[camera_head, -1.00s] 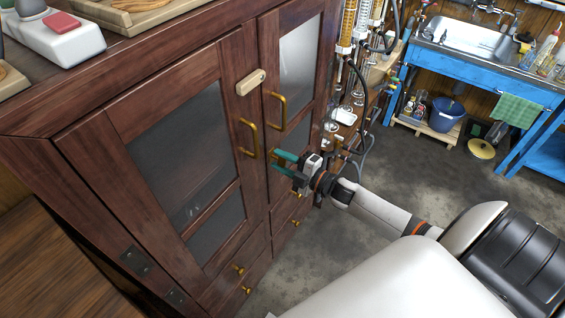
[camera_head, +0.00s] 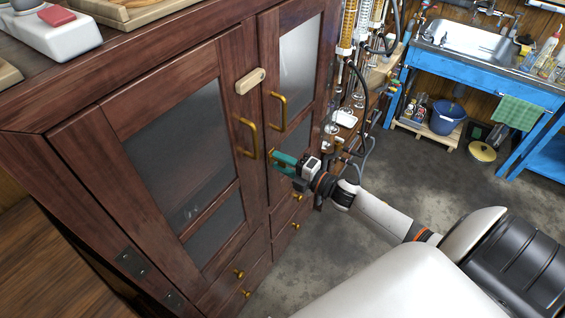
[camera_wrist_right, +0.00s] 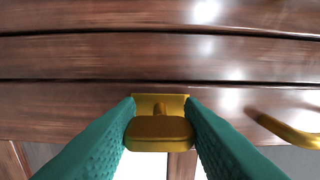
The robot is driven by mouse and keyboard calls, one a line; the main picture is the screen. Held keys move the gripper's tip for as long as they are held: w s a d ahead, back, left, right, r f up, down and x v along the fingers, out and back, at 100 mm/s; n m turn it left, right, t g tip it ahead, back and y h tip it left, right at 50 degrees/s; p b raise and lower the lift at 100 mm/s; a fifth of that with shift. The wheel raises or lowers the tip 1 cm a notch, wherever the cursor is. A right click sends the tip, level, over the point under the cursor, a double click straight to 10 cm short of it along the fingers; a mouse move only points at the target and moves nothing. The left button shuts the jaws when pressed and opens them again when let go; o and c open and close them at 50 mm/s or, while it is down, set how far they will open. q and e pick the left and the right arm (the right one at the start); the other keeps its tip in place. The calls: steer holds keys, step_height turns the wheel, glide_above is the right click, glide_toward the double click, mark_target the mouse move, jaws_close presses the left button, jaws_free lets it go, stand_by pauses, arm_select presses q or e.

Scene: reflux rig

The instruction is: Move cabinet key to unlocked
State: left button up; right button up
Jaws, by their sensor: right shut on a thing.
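The brass cabinet key (camera_wrist_right: 159,134) sits on a small brass plate on the cabinet (camera_head: 150,80) front, in the middle of the right wrist view. The green fingers of my right gripper (camera_head: 282,161) are shut on the key's wide head, one on each side. In the head view the gripper is at the doors, below the brass handles (camera_head: 249,138), and mostly hides the key. Both cabinet doors look closed. A cream wooden latch (camera_head: 250,81) lies across the gap between them, near the top. My left gripper is not in view.
A second brass handle (camera_head: 279,111) is on the right door; a handle (camera_wrist_right: 285,128) shows close to my right finger. Glassware and tubing (camera_head: 352,100) stand right of the cabinet. A blue sink bench (camera_head: 470,75) is further back. The floor between is clear.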

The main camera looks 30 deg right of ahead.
steer(key=o, duration=1)
steer(key=b+v, duration=0.1)
steer(key=v, duration=1.1)
steer(key=shift+b, duration=0.4)
steer(key=shift+f, duration=0.1)
